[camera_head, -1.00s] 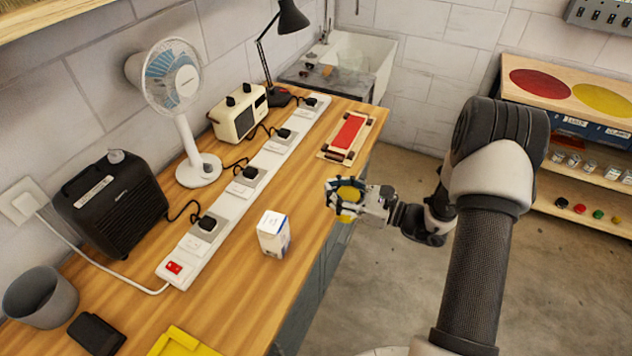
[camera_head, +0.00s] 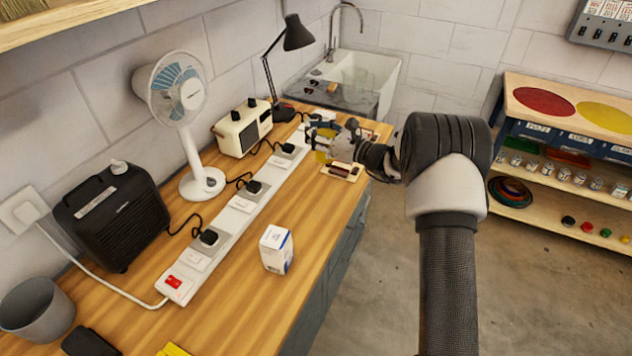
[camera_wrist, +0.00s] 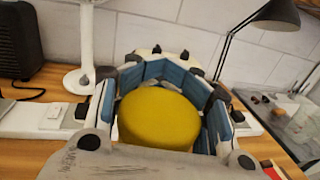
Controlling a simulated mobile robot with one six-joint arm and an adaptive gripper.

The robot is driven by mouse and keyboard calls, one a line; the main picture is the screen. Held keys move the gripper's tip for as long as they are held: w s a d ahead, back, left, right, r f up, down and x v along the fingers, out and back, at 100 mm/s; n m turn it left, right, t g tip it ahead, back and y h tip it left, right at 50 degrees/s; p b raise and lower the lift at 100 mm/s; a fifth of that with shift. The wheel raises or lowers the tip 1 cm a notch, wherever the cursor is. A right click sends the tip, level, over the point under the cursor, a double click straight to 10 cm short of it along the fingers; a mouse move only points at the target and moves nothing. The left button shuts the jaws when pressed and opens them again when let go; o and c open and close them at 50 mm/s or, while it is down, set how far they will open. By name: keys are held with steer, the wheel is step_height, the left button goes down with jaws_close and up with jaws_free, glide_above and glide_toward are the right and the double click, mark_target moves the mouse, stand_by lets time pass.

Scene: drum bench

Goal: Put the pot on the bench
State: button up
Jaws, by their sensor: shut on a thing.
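My gripper (camera_head: 323,142) is shut on a round yellow pot (camera_head: 322,157), over the far end of the wooden bench (camera_head: 222,295). In the wrist view the yellow pot (camera_wrist: 158,120) sits between the blue-padded fingers of my gripper (camera_wrist: 165,72), which curve around it. Only its round top and part of its side show; its base is hidden. I cannot tell its exact height above the bench.
A red-topped wooden piece (camera_head: 342,171) lies partly hidden below my gripper. A long white power strip (camera_head: 222,225), radio (camera_head: 241,130), lamp (camera_head: 297,35) and fan (camera_head: 180,95) stand along the wall. A white box (camera_head: 276,248) stands nearer. Bare wood lies around the box.

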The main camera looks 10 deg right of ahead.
step_height(320, 180, down, 16)
steer(key=b, duration=0.3)
steer(key=shift+r+b, duration=0.25)
steer(key=shift+b, duration=0.05)
steer(key=shift+c, duration=0.4)
steer(key=shift+f, duration=0.15)
steer(key=o, duration=1.5)
steer(key=shift+c, duration=0.2)
steer(key=shift+r, duration=0.2)
